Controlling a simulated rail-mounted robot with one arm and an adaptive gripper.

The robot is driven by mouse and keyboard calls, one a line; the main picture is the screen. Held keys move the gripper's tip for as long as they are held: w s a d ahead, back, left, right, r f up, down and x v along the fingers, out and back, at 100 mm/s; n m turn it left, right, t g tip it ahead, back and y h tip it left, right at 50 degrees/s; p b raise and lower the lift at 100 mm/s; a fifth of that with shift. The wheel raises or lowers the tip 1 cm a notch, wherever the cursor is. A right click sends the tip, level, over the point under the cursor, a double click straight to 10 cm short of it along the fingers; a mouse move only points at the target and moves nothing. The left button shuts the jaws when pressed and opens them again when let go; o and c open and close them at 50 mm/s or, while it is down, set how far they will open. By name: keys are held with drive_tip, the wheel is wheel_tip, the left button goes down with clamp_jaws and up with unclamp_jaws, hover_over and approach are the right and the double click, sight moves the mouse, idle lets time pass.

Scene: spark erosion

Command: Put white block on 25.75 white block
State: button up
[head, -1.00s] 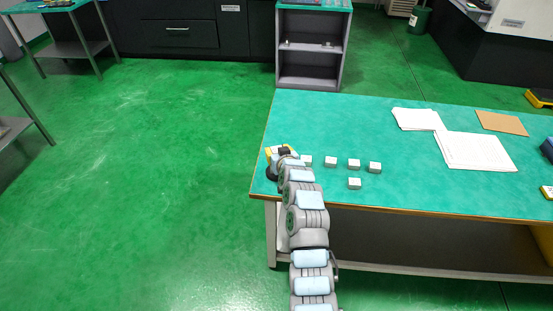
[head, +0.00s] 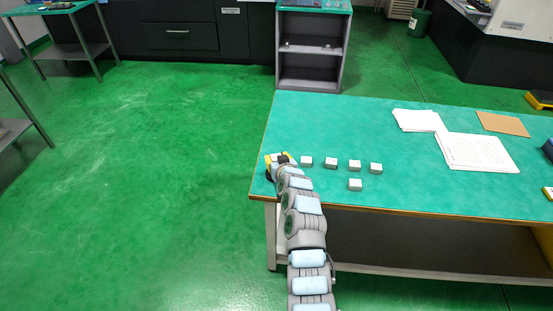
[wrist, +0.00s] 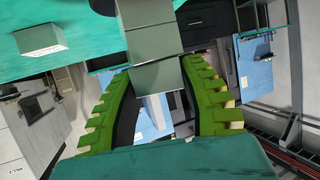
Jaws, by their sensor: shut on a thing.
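My gripper (head: 277,160) is at the left end of the green table, left of the row of white blocks. In the wrist view its green fingers (wrist: 155,82) are shut on a block (wrist: 157,77) that looks grey-green in shadow. Similar grey-green faces (wrist: 150,45) adjoin it; I cannot tell whether they are separate blocks. White blocks stand on the table in a row: one nearest my gripper (head: 306,161), then others (head: 331,162), (head: 355,165), (head: 376,168). One more white block (head: 355,185) sits in front of the row. No size marking is readable. A white block (wrist: 40,37) shows in the wrist view.
White papers (head: 476,151) and a brown board (head: 502,123) lie on the table's right part. The green table (head: 420,190) is clear in front of them. A grey shelf unit (head: 313,60) stands behind the table.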

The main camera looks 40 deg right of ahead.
drive_tip(key=o, duration=1.2)
drive_tip(key=shift+c, duration=0.2)
drive_tip(key=shift+s+r+p, duration=0.1)
drive_tip(key=shift+r+p, duration=0.05)
drive_tip(key=shift+p, duration=0.15)
drive_tip(key=shift+v, duration=1)
drive_tip(key=shift+p+v, duration=0.4)
drive_tip(key=shift+v, duration=0.35)
drive_tip(key=p+v, duration=0.1)
drive_tip(key=v, duration=0.7)
drive_tip(key=shift+s, duration=0.15)
